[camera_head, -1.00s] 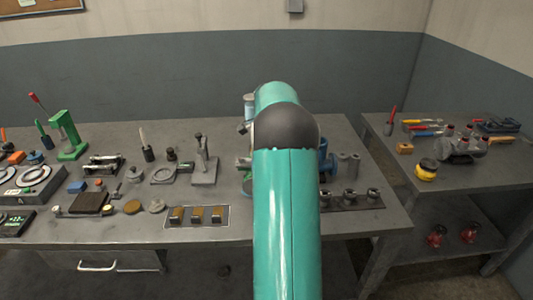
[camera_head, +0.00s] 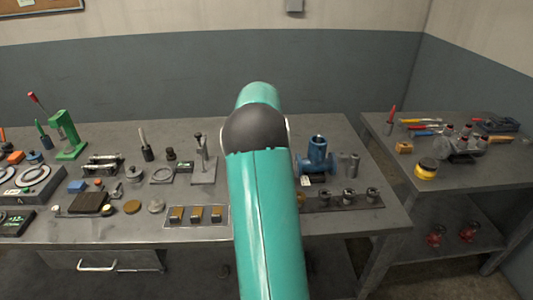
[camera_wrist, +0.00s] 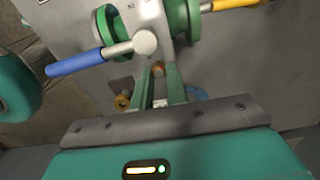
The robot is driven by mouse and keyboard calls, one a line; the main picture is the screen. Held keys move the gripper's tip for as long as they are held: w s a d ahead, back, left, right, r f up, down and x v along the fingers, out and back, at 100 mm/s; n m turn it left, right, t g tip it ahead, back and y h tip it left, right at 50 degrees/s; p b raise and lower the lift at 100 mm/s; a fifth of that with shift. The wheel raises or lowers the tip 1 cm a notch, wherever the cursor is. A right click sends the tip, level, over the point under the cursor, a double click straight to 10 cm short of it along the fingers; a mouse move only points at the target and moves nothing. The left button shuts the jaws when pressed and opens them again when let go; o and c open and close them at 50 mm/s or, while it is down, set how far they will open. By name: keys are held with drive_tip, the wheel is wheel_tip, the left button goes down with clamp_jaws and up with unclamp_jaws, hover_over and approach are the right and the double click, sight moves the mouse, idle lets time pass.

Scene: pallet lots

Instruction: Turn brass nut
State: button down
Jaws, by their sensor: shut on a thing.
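In the wrist view, a small brass nut (camera_wrist: 158,68) sits between the tips of my gripper (camera_wrist: 158,72), below a grey valve body (camera_wrist: 150,20) with green flanges. My gripper's two green fingers are shut on this nut. A second brass-coloured fitting (camera_wrist: 122,100) shows just left of the fingers. A lever with a blue handle (camera_wrist: 75,62) reaches left from the valve body, and one with a yellow handle (camera_wrist: 234,3) reaches right. In the head view my arm hides the gripper and the nut.
In the head view, a blue valve (camera_head: 317,158) stands on the workbench (camera_head: 340,222) right of my arm. A plate with several metal fittings (camera_head: 350,202) lies in front of it. A tray with brass blocks (camera_head: 198,226) lies left of my arm. A side table (camera_head: 405,170) holds tools.

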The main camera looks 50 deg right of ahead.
drive_tip(key=shift+r, duration=0.1)
idle(0.3)
drive_tip(key=c, duration=1.4)
unclamp_jaws()
wheel_tip(320, 180, up, 14)
drive_tip(key=shift+f, duration=0.15)
